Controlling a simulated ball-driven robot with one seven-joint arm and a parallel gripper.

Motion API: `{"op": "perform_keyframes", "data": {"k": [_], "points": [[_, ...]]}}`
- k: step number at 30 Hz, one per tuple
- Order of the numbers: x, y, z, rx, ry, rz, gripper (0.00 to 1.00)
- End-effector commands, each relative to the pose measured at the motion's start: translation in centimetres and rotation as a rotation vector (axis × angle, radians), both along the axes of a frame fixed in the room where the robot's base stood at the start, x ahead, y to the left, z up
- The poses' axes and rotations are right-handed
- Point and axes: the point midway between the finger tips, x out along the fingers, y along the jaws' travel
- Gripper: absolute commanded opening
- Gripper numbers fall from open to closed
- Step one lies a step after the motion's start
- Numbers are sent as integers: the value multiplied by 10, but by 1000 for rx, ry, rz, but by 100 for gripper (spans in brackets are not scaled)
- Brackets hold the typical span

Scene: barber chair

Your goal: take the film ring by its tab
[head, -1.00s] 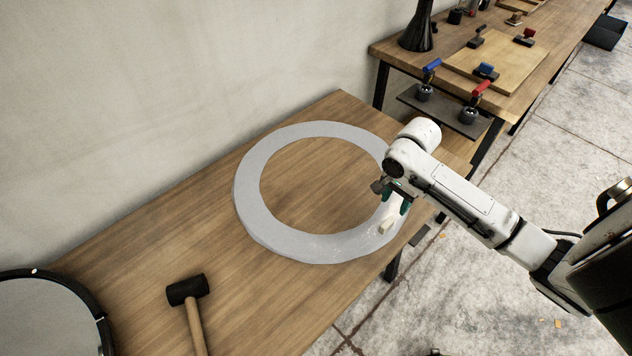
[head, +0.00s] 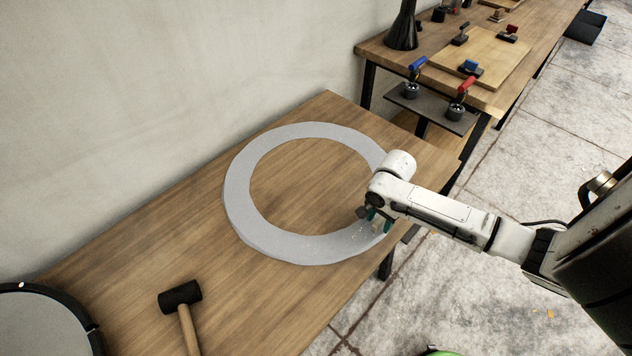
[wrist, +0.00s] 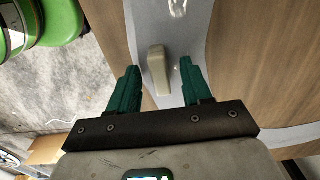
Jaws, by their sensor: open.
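The film ring (head: 237,190) is a flat grey ring lying on the wooden table. Its tab (wrist: 158,70) is a small beige upright piece on the ring's band, near the table's front right edge. In the head view the tab (head: 378,226) is partly covered by my gripper (head: 376,220). In the wrist view my gripper (wrist: 156,82) is open, with green fingers on either side of the tab. The tab stands between the fingers, nearer the left one, with gaps visible on both sides. Whether the fingertips are level with it in height I cannot tell.
A mallet (head: 181,298) and a round dark-rimmed disc (head: 42,322) lie at the table's near left. A second bench (head: 440,65) with stamp-like tools stands at the back right. A wall runs along the left. Something green (wrist: 52,22) is beyond the table edge.

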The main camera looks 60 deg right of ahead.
Motion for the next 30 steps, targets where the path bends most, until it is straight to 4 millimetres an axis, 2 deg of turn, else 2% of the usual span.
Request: {"op": "perform_keyframes", "data": {"k": [2,17,30], "points": [[0,0,0,0,0,0,47],[0,0,0,0,0,1,0],[0,0,2,0,-1,1,0]]}}
